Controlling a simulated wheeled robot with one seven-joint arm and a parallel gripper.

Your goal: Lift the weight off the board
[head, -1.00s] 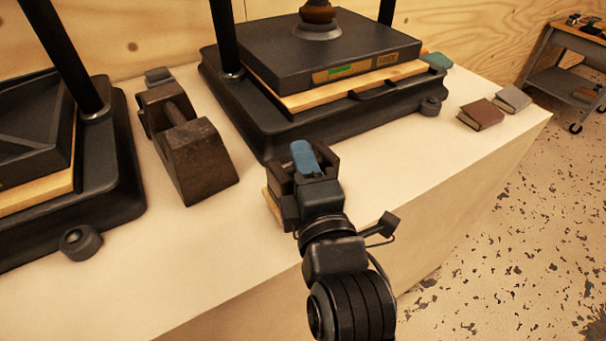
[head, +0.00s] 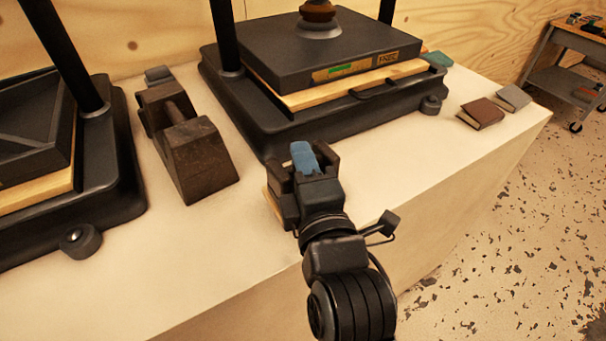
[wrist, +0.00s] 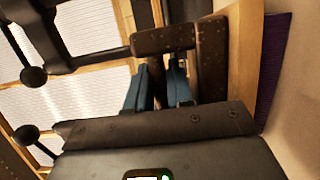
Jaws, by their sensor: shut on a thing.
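A dark, rusty weight (wrist: 212,60) shows in the wrist view, directly in front of my gripper (wrist: 158,78). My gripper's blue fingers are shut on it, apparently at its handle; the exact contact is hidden. A pale wooden board (wrist: 244,60) lies beside and below the weight. Whether the weight rests on the board or is clear of it, I cannot tell. In the head view my gripper (head: 304,160) is over the front edge of the bench, with dark parts of the weight (head: 278,176) around it and a sliver of the board (head: 270,204) at its left.
A larger rusty weight with a bar handle (head: 196,160) stands to the left on the bench (head: 215,235). Black presses stand behind (head: 268,125) and at far left (head: 115,190). Small books (head: 481,113) lie at right. A purple thing (wrist: 274,65) lies by the board.

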